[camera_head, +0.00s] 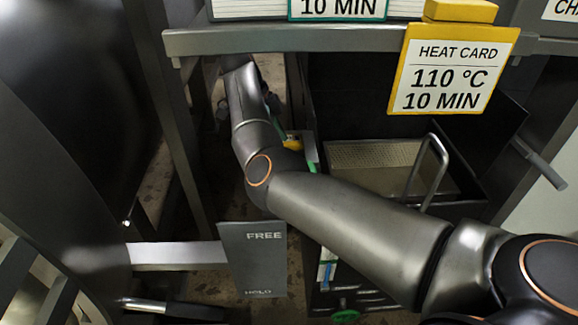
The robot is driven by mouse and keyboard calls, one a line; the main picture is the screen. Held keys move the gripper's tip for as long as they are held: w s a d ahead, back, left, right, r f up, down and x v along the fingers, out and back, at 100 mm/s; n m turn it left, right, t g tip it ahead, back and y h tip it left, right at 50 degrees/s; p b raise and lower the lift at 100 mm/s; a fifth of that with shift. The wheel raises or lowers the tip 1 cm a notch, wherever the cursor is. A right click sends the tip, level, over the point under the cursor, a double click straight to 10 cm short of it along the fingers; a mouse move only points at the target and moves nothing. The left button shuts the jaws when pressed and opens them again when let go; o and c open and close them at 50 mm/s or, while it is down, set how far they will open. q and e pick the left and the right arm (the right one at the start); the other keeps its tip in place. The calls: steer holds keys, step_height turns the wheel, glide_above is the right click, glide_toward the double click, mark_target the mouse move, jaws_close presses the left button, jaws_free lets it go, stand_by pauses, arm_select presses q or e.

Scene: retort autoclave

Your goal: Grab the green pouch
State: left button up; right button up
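I cannot make out a whole green pouch. A narrow green strip (311,152) shows beside my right arm, with a small yellow piece next to it; the arm covers much of that area, so I cannot tell what the strip belongs to. My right arm comes in from the lower right and reaches up and left, its far end passing close to the shelf's lower edge. Its fingertips cannot be made out. My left gripper is not in view.
A yellow-framed heat card (453,75) reading 110 °C, 10 MIN hangs from the grey shelf (290,40). An open dark bin with a perforated floor (375,155) and metal handle (428,165) lies right. A FREE/HOLD plate (252,268) stands below the arm. A green round part (345,316) is at the bottom.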

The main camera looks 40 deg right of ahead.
steer(key=b+x, duration=0.1)
steer(key=x, duration=0.5)
steer(key=shift+w+d, duration=0.1)
steer(key=shift+w, duration=0.05)
steer(key=shift+r, duration=0.1)
steer(key=c, duration=1.4)
